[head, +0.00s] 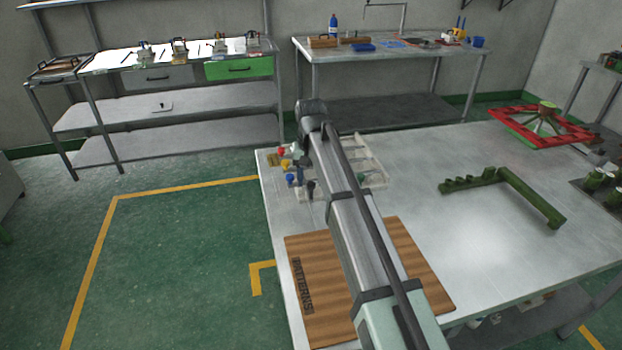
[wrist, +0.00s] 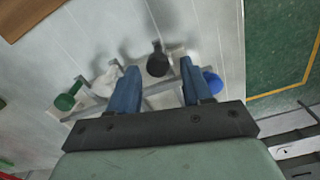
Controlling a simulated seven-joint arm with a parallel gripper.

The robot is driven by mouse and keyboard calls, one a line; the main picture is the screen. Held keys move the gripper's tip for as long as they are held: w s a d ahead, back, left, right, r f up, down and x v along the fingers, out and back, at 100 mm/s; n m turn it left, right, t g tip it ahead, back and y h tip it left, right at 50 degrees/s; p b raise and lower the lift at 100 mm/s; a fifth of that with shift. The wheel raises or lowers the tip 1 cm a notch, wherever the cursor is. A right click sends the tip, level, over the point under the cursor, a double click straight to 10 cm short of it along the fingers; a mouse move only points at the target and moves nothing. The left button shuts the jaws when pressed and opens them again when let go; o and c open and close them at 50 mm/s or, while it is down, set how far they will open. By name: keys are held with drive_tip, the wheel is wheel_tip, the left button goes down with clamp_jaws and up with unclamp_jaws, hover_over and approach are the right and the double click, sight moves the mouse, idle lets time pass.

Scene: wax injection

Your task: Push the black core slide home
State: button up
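The black core slide (wrist: 157,62) shows in the wrist view as a dark round knob with a short stem, on a pale block. My gripper (wrist: 159,67) is open, its two blue fingers apart with the black knob in the gap between their tips. I cannot tell whether either finger touches it, or how far in the slide sits. In the head view my arm crosses the fixture (head: 372,164) on the table, and my fingertips cannot be made out.
A white knob (wrist: 106,80) and green knob (wrist: 68,100) stand left of the fingers, a blue knob (wrist: 213,83) right. A wooden PATTERNS board (head: 420,275) and green L-shaped piece (head: 530,197) lie nearby.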

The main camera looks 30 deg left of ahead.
wheel_tip(320, 180, up, 12)
idle(0.9)
drive_tip(key=shift+d, duration=0.1)
idle(0.6)
